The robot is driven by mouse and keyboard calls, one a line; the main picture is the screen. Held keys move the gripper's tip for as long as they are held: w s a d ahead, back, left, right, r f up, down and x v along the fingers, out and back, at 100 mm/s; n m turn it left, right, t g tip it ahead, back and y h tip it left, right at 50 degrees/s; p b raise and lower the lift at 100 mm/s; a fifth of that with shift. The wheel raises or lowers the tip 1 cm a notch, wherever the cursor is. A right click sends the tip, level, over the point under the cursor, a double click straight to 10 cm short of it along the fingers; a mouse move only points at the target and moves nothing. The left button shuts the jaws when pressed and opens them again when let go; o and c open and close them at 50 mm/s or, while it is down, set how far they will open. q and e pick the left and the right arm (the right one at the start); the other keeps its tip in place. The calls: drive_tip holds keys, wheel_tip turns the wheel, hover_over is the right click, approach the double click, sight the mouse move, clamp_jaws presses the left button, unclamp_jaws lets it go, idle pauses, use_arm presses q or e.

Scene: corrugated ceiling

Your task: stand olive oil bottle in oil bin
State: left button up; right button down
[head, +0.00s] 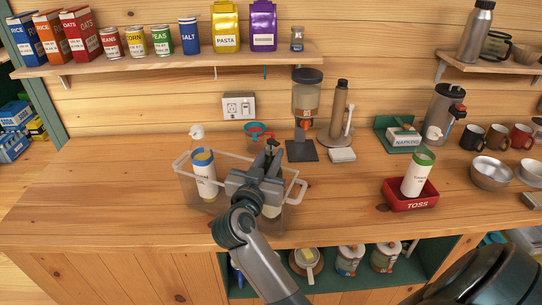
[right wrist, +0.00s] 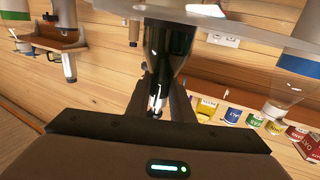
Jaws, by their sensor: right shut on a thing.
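The olive oil bottle (right wrist: 165,50) is dark green glass. My right gripper (head: 268,163) is shut on its neck, which shows between the fingers in the right wrist view (right wrist: 157,98). In the head view the gripper hides most of the bottle; a pale patch (head: 271,211) below it is probably its label. The oil bin (head: 240,154) is a clear box with a white rim and handles. The gripper is over its right part, and the bottle appears roughly upright there. I cannot tell whether its base touches the floor. My left gripper is not in view.
A dispenser (head: 306,100) and a measuring cup (head: 255,136) stand behind. The counter between the bins is clear.

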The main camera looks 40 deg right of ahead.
drive_tip(key=c, duration=1.6)
unclamp_jaws()
drive_tip(key=shift+o, duration=0.2)
drive_tip(key=shift+s+a, duration=0.35)
drive_tip(key=shift+a, duration=0.15)
drive_tip(key=b+v, duration=0.3)
drive_tip(key=v, duration=0.7)
drive_tip(key=shift+s+a, duration=0.3)
drive_tip(key=shift+r, duration=0.1)
